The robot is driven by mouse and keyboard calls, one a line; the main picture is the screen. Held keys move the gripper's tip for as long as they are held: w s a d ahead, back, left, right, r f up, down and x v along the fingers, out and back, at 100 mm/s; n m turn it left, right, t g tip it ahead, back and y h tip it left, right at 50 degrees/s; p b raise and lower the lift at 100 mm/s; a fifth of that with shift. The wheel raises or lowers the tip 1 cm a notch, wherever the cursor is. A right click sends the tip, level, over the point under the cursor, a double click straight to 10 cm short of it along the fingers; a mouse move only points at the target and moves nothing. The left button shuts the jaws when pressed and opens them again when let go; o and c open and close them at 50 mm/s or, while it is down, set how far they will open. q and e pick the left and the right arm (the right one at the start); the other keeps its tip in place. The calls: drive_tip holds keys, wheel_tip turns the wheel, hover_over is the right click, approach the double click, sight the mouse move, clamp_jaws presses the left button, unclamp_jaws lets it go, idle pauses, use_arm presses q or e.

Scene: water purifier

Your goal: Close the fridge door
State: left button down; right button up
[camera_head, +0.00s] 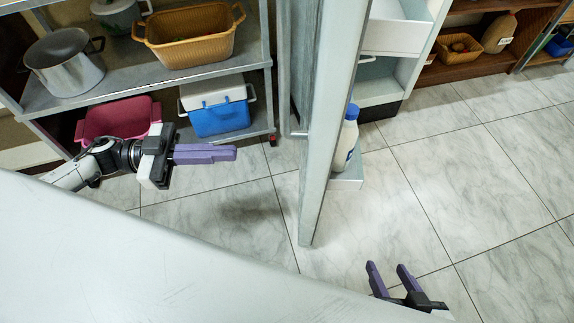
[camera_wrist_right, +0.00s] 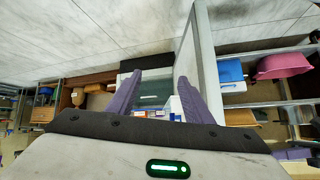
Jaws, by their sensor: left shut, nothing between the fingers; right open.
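The fridge door (camera_head: 328,130) stands open and shows nearly edge-on in the head view, with a white bottle with a blue cap (camera_head: 347,140) on its inner shelf. The open fridge body (camera_head: 400,28) shows white drawers behind it, to its right. My left gripper (camera_head: 235,154) is shut and empty, left of the door and apart from it. My right gripper (camera_head: 387,266) is open and empty, in front of and right of the door's near end. In the right wrist view the door (camera_wrist_right: 207,60) is beside the right finger, and the fridge interior shows between the fingers; contact cannot be told.
A metal rack (camera_head: 100,85) at left holds a pot (camera_head: 65,62), a woven basket (camera_head: 190,35), a pink basin (camera_head: 115,118) and a blue-and-white cooler (camera_head: 215,107). Wooden shelves (camera_head: 465,62) stand at back right. A pale surface (camera_head: 150,270) fills the lower left. Tiled floor (camera_head: 490,150) is clear at right.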

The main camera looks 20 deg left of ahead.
use_arm(q)
drive_tip(key=w+d+g+b, duration=0.1)
drive_tip(key=w+d, duration=0.2)
drive_tip(key=d, duration=1)
